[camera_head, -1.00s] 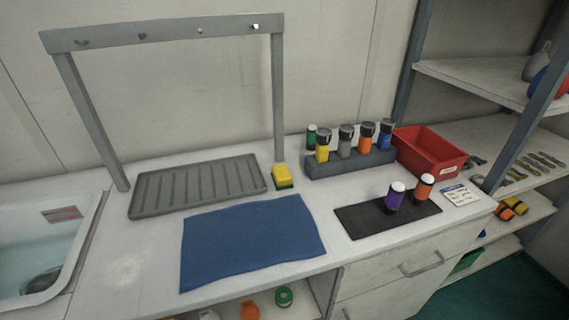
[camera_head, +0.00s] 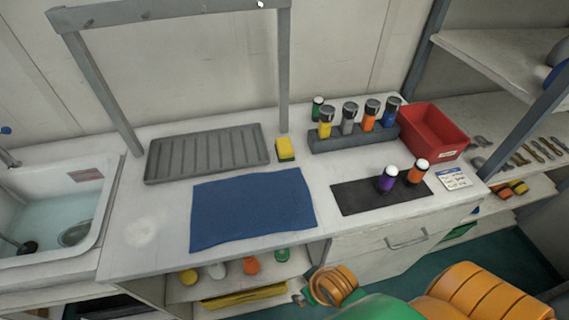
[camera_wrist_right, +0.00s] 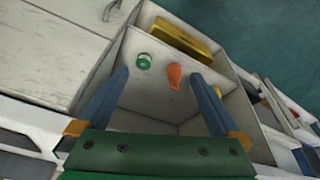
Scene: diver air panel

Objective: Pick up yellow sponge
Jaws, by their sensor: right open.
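The yellow sponge (camera_head: 286,147) with a green underside sits on the white counter, between the grey ribbed drain tray (camera_head: 207,157) and the grey bottle rack (camera_head: 352,138). My right arm shows at the bottom right of the head view, well in front of and below the counter; its fingertips do not show there. In the right wrist view, my right gripper (camera_wrist_right: 165,105) is open and empty, with two blue fingers with yellow parts apart. Beyond the fingers are the shelves under the counter; the sponge is not in that view. My left gripper is not in view.
A blue mat (camera_head: 252,209) lies in front of the sponge. A grey frame (camera_head: 284,75) has a post just behind the sponge. A sink (camera_head: 50,213) is at the left; a black mat (camera_head: 350,197) with two bottles and a red bin (camera_head: 435,132) are at the right.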

